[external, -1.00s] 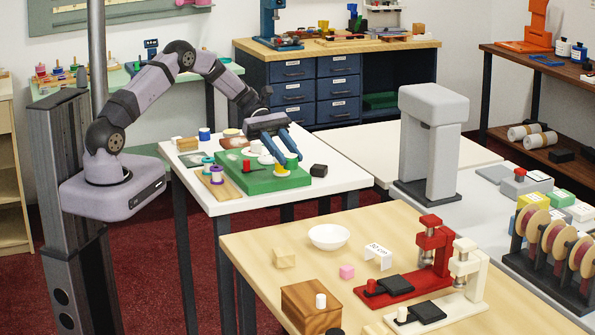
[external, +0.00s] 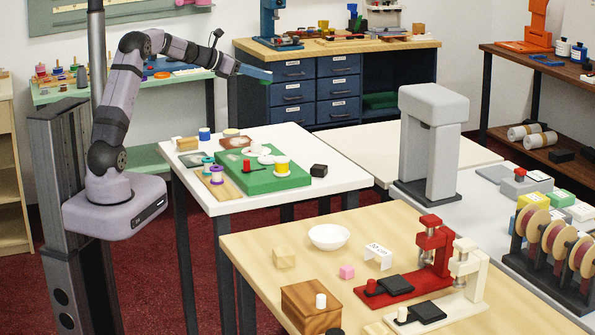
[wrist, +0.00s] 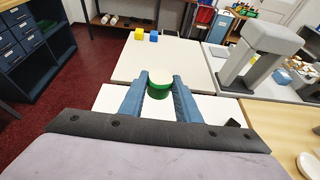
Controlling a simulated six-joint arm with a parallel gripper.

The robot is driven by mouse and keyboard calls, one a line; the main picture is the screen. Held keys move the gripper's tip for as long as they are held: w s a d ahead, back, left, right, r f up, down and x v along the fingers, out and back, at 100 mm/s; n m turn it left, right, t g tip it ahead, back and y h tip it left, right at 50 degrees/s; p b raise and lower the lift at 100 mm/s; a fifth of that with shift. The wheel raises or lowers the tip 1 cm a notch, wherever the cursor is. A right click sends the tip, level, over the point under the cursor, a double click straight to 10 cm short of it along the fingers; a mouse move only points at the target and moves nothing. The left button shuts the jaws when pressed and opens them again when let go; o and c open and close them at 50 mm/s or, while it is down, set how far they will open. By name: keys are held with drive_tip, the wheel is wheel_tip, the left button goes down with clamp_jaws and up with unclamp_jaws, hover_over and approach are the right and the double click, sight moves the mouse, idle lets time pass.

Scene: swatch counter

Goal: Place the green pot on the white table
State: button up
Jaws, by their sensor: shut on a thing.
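The green pot (wrist: 159,92), with a pale top, sits between the two blue fingers of my gripper (wrist: 160,86) in the wrist view. My gripper is shut on it. In the external view my gripper (external: 262,74) is raised high, well above the tables and in front of the blue drawer cabinet; the pot is hard to make out there.
The nearer white table (external: 235,203) bears a green board (external: 262,183) with a yellow spool (external: 282,165) and a red piece. A black block (external: 319,170) is beside the board. A grey press (external: 430,145) stands at right.

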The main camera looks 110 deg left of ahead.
drive_tip(key=shift+s+a+f+p, duration=0.1)
drive_tip(key=shift+s+f+p, duration=0.1)
drive_tip(key=shift+f, duration=5)
drive_tip(key=shift+s+a+f+p, duration=0.1)
drive_tip(key=shift+s+f, duration=0.05)
drive_tip(key=shift+f, duration=5.05)
drive_tip(key=shift+f, duration=0.15)
drive_tip(key=o, duration=1.2)
drive_tip(key=shift+c, duration=0.2)
drive_tip(key=shift+s+r, duration=0.1)
drive_tip(key=shift+r, duration=0.1)
drive_tip(key=b+v, duration=0.2)
drive_tip(key=v, duration=1)
drive_tip(key=shift+d, duration=0.1)
